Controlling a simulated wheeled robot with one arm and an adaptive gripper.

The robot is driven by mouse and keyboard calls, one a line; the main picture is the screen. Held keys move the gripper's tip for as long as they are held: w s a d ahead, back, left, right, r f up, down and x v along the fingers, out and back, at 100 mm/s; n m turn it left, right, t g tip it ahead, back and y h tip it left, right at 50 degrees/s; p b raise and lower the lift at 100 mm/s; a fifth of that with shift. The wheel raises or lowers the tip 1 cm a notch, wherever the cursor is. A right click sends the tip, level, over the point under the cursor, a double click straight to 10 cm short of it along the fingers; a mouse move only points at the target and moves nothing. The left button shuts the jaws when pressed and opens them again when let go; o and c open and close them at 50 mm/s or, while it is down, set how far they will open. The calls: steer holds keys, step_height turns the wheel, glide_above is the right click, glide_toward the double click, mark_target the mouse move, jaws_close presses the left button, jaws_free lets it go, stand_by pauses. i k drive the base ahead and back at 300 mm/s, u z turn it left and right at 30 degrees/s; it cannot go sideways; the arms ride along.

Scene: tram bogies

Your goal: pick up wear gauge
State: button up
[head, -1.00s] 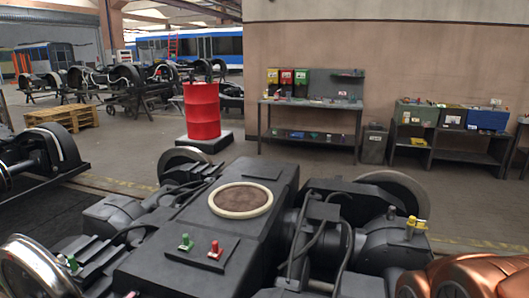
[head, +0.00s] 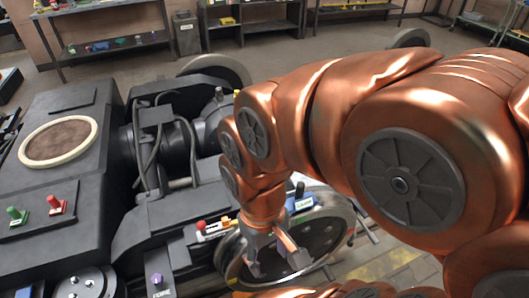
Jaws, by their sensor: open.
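My gripper (head: 277,264) hangs at the end of my copper-coloured arm, fingers pointing down, open, in front of the bogie wheel (head: 318,232). I see nothing between its fingers. I cannot tell for sure which thing is the wear gauge. A small blue and white piece with a black upright handle (head: 300,201) shows just right of my wrist. A red knob and small orange parts on a pale strip (head: 214,229) show left of my gripper. My arm hides part of the bogie and wheel.
The dark bogie frame (head: 60,105) fills the left, with a round ringed plate (head: 59,142), a green knob (head: 17,215), a red knob (head: 55,204) and a purple knob (head: 157,280). Cables rise in the middle. Workbenches (head: 118,48) stand at the back, with bare floor before them.

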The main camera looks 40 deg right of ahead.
mark_target(302, 200)
steer(key=z, duration=1.25)
